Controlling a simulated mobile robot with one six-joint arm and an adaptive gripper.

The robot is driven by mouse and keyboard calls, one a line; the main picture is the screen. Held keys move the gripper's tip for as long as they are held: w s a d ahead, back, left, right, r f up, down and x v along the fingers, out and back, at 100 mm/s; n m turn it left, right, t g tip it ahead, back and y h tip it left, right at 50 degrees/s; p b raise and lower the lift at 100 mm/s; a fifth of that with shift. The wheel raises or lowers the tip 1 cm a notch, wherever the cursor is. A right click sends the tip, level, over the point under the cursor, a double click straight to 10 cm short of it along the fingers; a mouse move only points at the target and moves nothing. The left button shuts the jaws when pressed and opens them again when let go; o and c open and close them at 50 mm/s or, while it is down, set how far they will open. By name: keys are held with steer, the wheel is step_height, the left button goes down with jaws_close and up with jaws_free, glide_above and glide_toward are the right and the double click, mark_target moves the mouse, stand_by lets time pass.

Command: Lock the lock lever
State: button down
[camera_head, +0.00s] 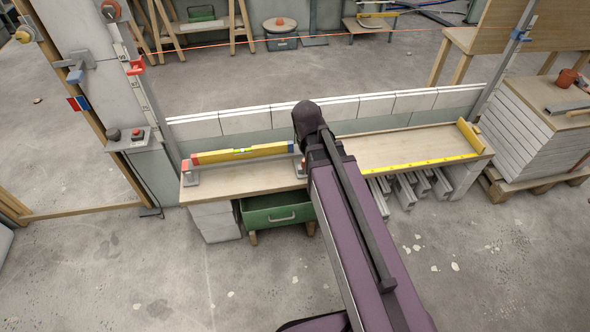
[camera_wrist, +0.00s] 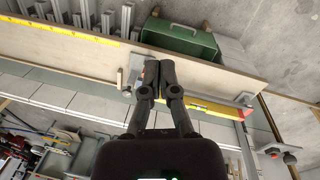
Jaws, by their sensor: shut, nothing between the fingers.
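My gripper (camera_wrist: 159,70) is shut and empty in the wrist view, its two dark fingers together over the wooden bench (camera_wrist: 75,47). A grey metal bracket (camera_wrist: 135,66) is just left of the fingertips; I cannot tell whether they touch. A yellow spirit level (camera_wrist: 212,106) runs right from beside the fingers, partly hidden by them. In the head view the spirit level (camera_head: 240,153) lies along the bench's left half, a grey bracket (camera_head: 187,172) at its left end. My arm hides the fingertips there. I cannot tell which part is the lock lever; a blue-handled lever (camera_head: 75,72) and a red-handled one (camera_head: 136,66) show on the left posts.
A low block wall (camera_head: 240,124) runs behind the bench. Stacked boards (camera_head: 535,125) stand at right.

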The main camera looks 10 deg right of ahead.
steer(key=w+a+f+n+t+h+b, duration=0.1)
steer(key=w+a+f+n+h+b, duration=0.2)
steer(key=w+a+f+n+b, duration=0.2)
steer(key=w+a+f+n+h+b, duration=0.4)
steer(key=w+f+n+b, duration=0.8)
steer(key=w+f+b, duration=0.4)
steer(key=shift+w+a+f+t+h+b, duration=0.35)
steer(key=shift+w+a+b, duration=0.45)
steer(key=shift+b, duration=1.6)
steer(key=shift+s+f, duration=0.1)
steer(key=shift+f, duration=0.05)
steer(key=b, duration=0.7)
glide_toward(303, 166)
step_height(303, 166, down, 5)
steer(key=w+d, duration=0.1)
steer(key=d, duration=0.2)
steer(key=shift+w+d, duration=0.3)
steer(key=shift+d, duration=0.35)
